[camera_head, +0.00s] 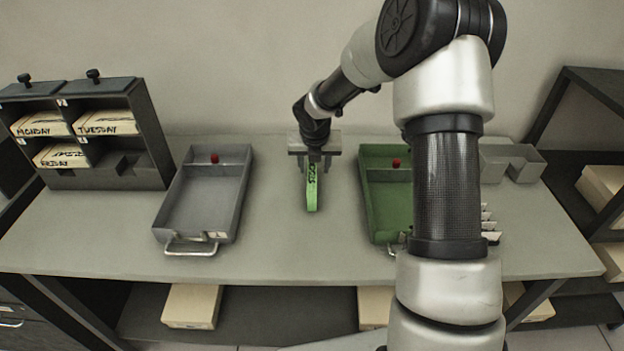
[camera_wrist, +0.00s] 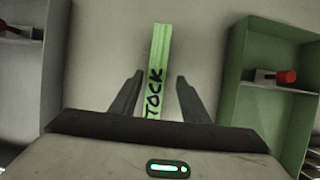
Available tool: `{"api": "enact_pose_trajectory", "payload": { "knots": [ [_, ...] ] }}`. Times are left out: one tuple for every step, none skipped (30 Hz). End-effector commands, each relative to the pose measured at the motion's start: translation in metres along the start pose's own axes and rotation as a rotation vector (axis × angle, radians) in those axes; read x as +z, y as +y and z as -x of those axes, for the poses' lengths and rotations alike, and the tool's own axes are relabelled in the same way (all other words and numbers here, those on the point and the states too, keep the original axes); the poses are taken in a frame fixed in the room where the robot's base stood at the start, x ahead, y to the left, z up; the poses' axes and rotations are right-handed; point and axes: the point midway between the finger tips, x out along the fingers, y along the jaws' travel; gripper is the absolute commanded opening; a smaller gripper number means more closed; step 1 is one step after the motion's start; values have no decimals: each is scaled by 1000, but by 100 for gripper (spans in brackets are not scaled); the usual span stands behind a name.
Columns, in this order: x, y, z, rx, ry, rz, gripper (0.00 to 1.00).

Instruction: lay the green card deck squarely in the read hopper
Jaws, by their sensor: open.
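The green card deck (camera_head: 312,192) is a narrow block on the table between two trays. In the wrist view the deck (camera_wrist: 160,50) shows black lettering, of which "TOCK" is readable. My gripper (camera_head: 314,165) is over the deck's far part. In the wrist view my gripper (camera_wrist: 159,82) is open, one finger on each side of the deck, with gaps visible. I cannot tell the exact finger height. A grey tray (camera_head: 168,215) stands left and a green tray (camera_head: 370,205) stands right; no readable label shows which is the read hopper.
A dark rack (camera_head: 105,180) with day-labelled card boxes stands at the back left. Each tray has a red knob and the grey one a front handle (camera_head: 190,248). A grey bin (camera_head: 525,162) stands at the right, partly behind my arm. The table in front of the deck is clear.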

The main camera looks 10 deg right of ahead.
Motion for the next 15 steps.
{"api": "enact_pose_trajectory", "payload": {
  "knots": [
    [-1,2,-7,0,3,1,42],
    [-2,3,-11,0,3,1,42],
    [-2,5,-18,0,3,2,42],
    [-3,6,-23,0,4,2,42],
    [-3,7,-28,0,4,1,42],
    [-2,8,-33,0,3,0,42],
    [-2,8,-37,1,3,0,42],
    [-2,8,-41,1,3,0,42],
    [-2,7,-44,0,2,0,42],
    [-2,7,-46,0,2,0,42],
    [-2,7,-48,0,2,0,42],
    [-1,7,-49,0,1,0,42],
    [-1,7,-49,0,1,0,42],
    [-1,7,-49,0,1,0,42],
    [-1,7,-49,0,1,0,42]
  ]
}}
